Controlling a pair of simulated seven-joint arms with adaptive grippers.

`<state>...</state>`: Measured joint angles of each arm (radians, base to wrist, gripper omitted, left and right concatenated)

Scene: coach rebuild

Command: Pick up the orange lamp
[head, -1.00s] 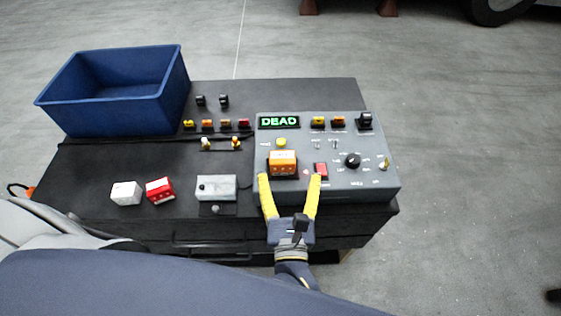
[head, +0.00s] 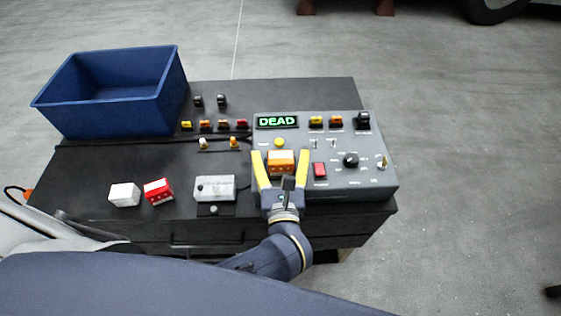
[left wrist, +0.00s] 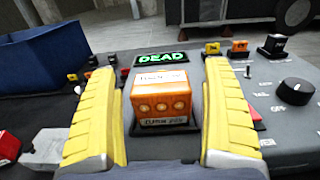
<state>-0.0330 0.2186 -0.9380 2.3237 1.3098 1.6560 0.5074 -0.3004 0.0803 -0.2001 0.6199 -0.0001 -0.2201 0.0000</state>
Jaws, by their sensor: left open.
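The orange lamp (head: 281,163) is a boxy block with a pale label on top, sitting on the grey control panel (head: 340,187). My left gripper (head: 280,156) is open, with one yellow finger on each side of the lamp in the head view. In the left wrist view the lamp (left wrist: 163,98) stands between the two yellow fingers, with a gap on its left; on its right the finger is very close, and I cannot tell whether it touches. The lamp's lower part is partly hidden by the gripper in the head view. My right gripper is not in view.
The panel carries a green DEAD display (head: 277,121), a red switch (head: 320,170) and a black knob (head: 351,160). A blue bin (head: 120,106) stands at the back left. White (head: 124,194), red (head: 158,191) and grey (head: 214,188) blocks lie left of the panel.

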